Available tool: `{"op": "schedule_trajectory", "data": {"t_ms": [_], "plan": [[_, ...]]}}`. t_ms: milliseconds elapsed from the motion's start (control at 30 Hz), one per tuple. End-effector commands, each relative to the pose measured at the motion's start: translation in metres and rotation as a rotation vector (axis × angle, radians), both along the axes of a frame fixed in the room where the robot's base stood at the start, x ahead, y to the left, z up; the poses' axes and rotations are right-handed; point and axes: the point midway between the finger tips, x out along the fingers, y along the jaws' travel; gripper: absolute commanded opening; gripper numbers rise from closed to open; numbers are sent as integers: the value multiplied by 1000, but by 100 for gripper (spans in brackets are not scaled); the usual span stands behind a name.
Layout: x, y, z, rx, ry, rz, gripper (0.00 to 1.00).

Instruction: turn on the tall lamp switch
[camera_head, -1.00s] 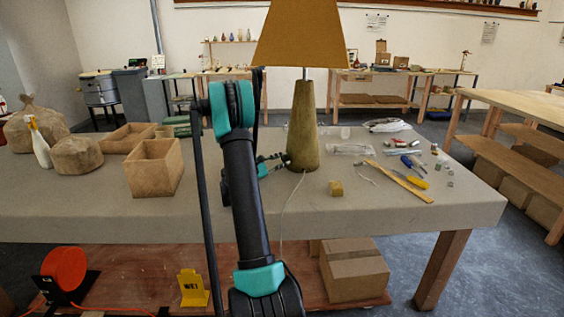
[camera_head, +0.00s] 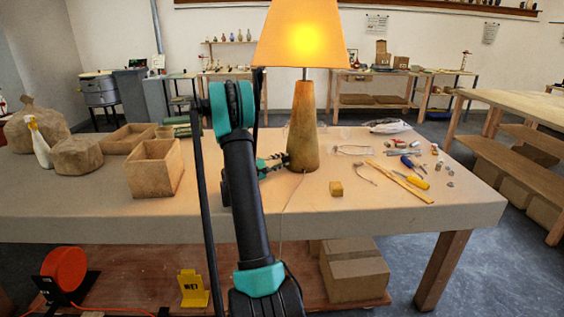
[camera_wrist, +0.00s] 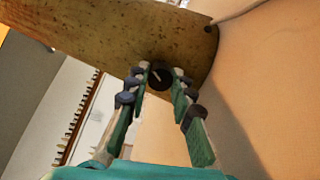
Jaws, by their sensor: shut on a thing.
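The tall lamp has a conical wooden base (camera_head: 304,130) standing on the table and a tan shade (camera_head: 302,36) that glows bright yellow. In the wrist view the lamp base (camera_wrist: 110,35) fills the top, with a round black switch (camera_wrist: 161,76) low on its side. A pale line marks the switch's face. My gripper (camera_wrist: 161,77) has its fingers closed on the two sides of the switch. In the head view my gripper (camera_head: 284,160) reaches the lower left of the lamp base, and the switch is hidden there.
The table (camera_head: 340,222) holds an open wooden box (camera_head: 155,172) left of my arm. A cord (camera_head: 293,197) runs from the lamp to the table's front edge.

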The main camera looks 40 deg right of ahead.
Motion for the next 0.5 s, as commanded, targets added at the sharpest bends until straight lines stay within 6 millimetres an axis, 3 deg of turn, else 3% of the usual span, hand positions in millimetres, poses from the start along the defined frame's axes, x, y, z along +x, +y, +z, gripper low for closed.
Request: {"op": "schedule_trajectory", "data": {"t_ms": [400,433,500], "plan": [[-1,1,-1,3,-8,-1,0],[-1,1,-1,3,-7,-1,25],[-1,1,-1,2,-7,-1,34]]}}
